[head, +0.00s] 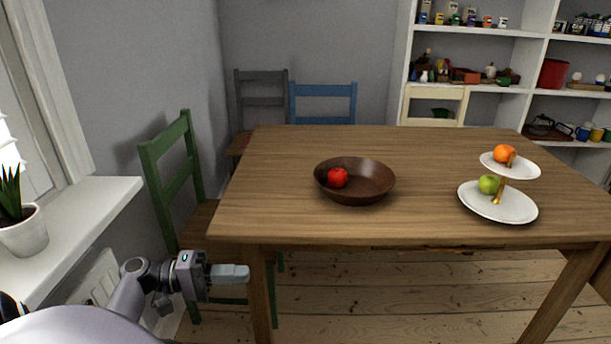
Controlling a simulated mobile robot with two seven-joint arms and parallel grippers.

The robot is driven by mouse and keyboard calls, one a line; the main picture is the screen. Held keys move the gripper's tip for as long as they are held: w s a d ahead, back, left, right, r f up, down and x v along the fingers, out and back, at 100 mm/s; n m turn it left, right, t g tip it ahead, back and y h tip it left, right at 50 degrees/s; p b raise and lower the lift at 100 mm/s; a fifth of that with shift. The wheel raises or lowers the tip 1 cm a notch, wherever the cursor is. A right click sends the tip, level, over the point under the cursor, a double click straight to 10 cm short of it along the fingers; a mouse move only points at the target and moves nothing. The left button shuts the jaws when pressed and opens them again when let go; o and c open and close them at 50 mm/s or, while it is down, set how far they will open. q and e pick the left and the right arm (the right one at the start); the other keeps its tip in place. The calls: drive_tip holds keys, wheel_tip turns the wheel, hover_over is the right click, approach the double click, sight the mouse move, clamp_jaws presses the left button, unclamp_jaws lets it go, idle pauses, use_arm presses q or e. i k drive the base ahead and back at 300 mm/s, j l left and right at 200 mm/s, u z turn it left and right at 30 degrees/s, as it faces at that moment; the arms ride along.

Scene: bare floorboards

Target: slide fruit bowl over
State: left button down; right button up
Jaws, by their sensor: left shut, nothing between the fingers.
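A dark brown wooden bowl (372,184) stands on the wooden table (285,218), left of the middle and near the front edge. A red apple (338,177) lies inside it at the left. My left gripper (247,273) is shut and empty. It is in front of the table's front left corner, below the tabletop in the picture, and apart from the bowl. My right gripper does not show.
A green chair (175,180) is at the left. The tabletop between bowl and stand is clear. A windowsill holds a potted plant (22,228).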

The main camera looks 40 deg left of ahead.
sight(369, 179)
drive_tip(key=i+j, duration=0.25)
drive_tip(key=j, duration=0.2)
drive_tip(key=i+j, duration=0.25)
drive_tip(key=j, duration=0.15)
drive_tip(key=i+j, duration=0.25)
drive_tip(key=j, duration=0.2)
drive_tip(key=i+j, duration=0.25)
drive_tip(key=j, duration=0.15)
